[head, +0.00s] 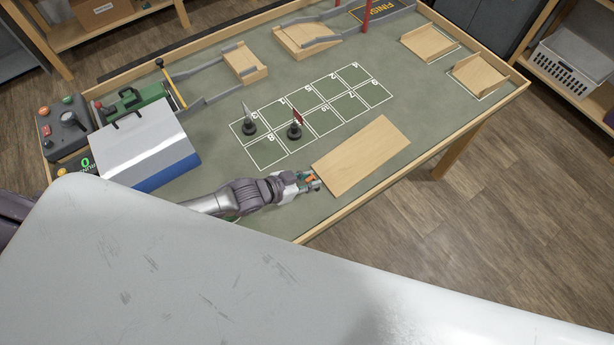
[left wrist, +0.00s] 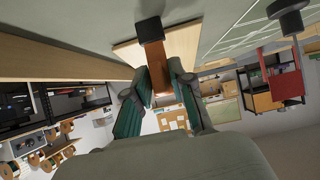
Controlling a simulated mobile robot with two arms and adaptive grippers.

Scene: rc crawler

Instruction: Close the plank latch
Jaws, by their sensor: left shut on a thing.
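The plank (head: 362,155), a pale wooden board, lies on the green table top near its front edge. It also shows in the left wrist view (left wrist: 185,44), behind the latch. My left gripper (head: 313,182) is at that end, low over the table. Its green-padded fingers (left wrist: 160,84) are shut on the latch. In the head view the fingers hide most of the latch. My right gripper is in neither view.
The table (head: 421,166) has a raised wooden rim. A white-and-blue box (head: 150,145) stands left. Ramps stand farther back.

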